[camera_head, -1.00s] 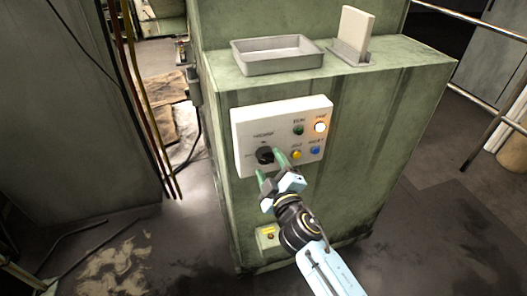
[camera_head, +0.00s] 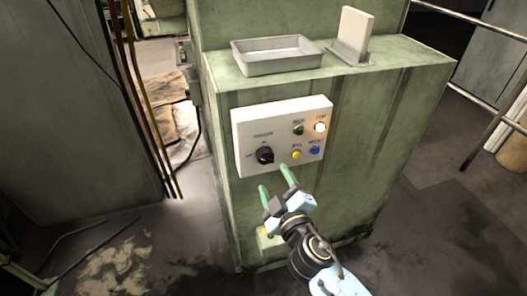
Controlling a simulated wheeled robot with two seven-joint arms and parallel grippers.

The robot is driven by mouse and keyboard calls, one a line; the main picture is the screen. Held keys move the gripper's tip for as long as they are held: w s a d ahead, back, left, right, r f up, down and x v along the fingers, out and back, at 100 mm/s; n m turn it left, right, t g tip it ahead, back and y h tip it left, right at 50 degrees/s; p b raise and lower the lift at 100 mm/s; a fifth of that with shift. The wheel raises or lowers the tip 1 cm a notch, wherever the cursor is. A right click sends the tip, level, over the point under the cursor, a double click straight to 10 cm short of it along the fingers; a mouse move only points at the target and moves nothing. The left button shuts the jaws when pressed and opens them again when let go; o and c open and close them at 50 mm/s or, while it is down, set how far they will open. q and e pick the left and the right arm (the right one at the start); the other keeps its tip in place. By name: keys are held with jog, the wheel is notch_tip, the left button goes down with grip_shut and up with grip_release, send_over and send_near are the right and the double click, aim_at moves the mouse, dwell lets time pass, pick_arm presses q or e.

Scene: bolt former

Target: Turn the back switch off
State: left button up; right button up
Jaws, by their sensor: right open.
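A white control panel (camera_head: 243,137) is fixed to the front of the green cabinet. A black rotary switch (camera_head: 264,156) sits at the panel's lower left, with small labels around it that are too blurred to read surely. My right gripper (camera_head: 276,179) is open and empty, its two green fingers pointing up at the panel. Its fingertips are below the switch and apart from it. The right gripper partly hides a small box with a yellow part (camera_head: 264,232) low on the cabinet. My left gripper is not in view.
Beside the switch are a green button (camera_head: 298,130), a lit white-orange button (camera_head: 320,127), a yellow button (camera_head: 296,155) and a blue button (camera_head: 315,150). A grey metal tray (camera_head: 277,66) and an upright pale block (camera_head: 355,30) stand on the green cabinet (camera_head: 400,85).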

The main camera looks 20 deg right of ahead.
aim_at(267, 161)
jog(key=w+m, duration=0.1)
jog(key=w, duration=0.3)
jog(key=w+m, duration=0.1)
jog(key=w, duration=0.3)
jog(key=shift+w+d+m+p, duration=0.15)
jog(key=shift+m+p, duration=0.15)
jog(key=shift+p, duration=0.05)
jog(key=m, duration=0.3)
jog(key=shift+s+f+b, duration=0.1)
jog(key=shift+s+b, duration=0.1)
jog(key=shift+b, duration=0.1)
jog(key=shift+f+m+b, duration=0.15)
jog(key=shift+m+b, duration=0.9)
jog(key=shift+m, duration=0.15)
jog(key=shift+m+b, duration=0.4)
jog(key=shift+m, duration=0.3)
jog(key=shift+r, duration=0.25)
